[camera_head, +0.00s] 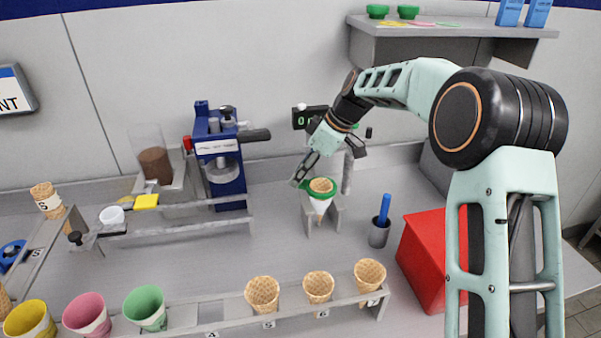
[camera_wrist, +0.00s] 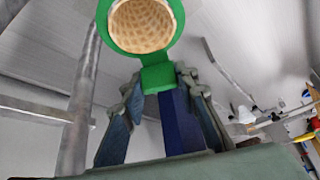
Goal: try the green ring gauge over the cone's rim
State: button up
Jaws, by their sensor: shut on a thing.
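The green ring gauge (camera_head: 305,195) is in my gripper (camera_head: 303,180), which is shut on its tab. The ring is at the top of a waffle cone (camera_head: 322,185). The cone stands in a white sleeve (camera_head: 321,206) in a small grey holder (camera_head: 338,216) on the counter. In the wrist view the green ring (camera_wrist: 104,36) encircles the cone's waffle inside (camera_wrist: 143,22), and the tab is between my fingers (camera_wrist: 158,82). The ring looks around the cone close to its rim; I cannot tell whether it touches all round.
A blue press (camera_head: 218,150) stands left. A grey cup with a blue stick (camera_head: 379,235) and a red box (camera_head: 422,255) are right. A front rack holds several waffle cones (camera_head: 318,287) and coloured cups (camera_head: 145,307). A grey post (camera_head: 347,172) rises just behind the holder.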

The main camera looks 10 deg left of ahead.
jog(key=shift+f, duration=0.2)
dwell(0.3)
jog(key=o, duration=1.2)
jog(key=shift+r, duration=0.1)
jog(key=v, duration=1.2)
jog(key=shift+w, duration=0.1)
